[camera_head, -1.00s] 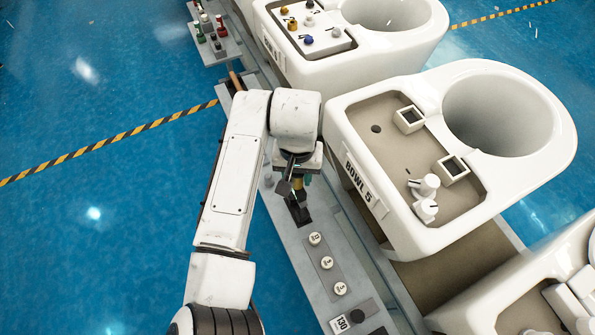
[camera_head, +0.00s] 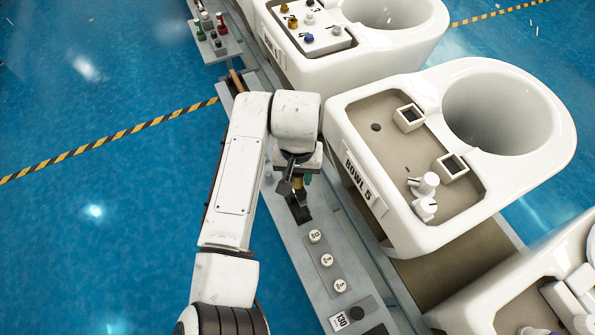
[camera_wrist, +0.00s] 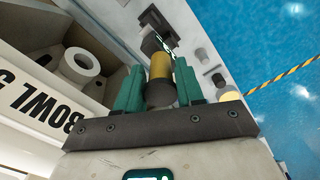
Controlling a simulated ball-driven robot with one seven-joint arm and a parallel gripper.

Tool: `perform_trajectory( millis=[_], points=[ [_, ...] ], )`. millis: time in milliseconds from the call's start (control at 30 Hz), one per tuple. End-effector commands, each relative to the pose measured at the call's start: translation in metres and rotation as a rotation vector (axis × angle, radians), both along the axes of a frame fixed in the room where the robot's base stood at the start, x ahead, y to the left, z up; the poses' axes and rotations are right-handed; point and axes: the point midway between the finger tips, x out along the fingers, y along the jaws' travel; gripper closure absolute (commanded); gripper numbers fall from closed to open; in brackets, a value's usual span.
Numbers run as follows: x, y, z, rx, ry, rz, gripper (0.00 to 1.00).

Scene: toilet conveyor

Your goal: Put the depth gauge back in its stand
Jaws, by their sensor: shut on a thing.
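The depth gauge (camera_wrist: 160,67) shows in the wrist view as a brass-yellow cylinder with a dark rounded end towards me. It stands between the two green fingers of my gripper (camera_wrist: 159,80), which is shut on it. In the head view, my gripper (camera_head: 297,184) is over the grey ledge, and a bit of the yellow gauge (camera_head: 298,183) shows under the wrist. A dark block, seemingly the stand (camera_head: 299,212), lies just below it on the ledge. Dark blocks also show beyond the gauge in the wrist view (camera_wrist: 155,19). Whether gauge and stand touch, I cannot tell.
Bowl 5 (camera_head: 355,115), with white knobs (camera_head: 425,185) and square sockets on its deck, stands close right of my gripper. Several round white buttons (camera_head: 327,260) line the ledge nearer me. A rack of bottles (camera_head: 216,38) stands far left. Blue floor lies open at left.

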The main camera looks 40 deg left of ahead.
Motion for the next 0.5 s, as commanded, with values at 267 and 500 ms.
perform_trajectory(
  millis=[267,500],
  points=[
    [0.001,0.000,-0.011,0.000,-0.001,-0.001,0.90],
    [0.000,0.000,-0.019,0.000,-0.001,-0.001,0.90]
  ],
)
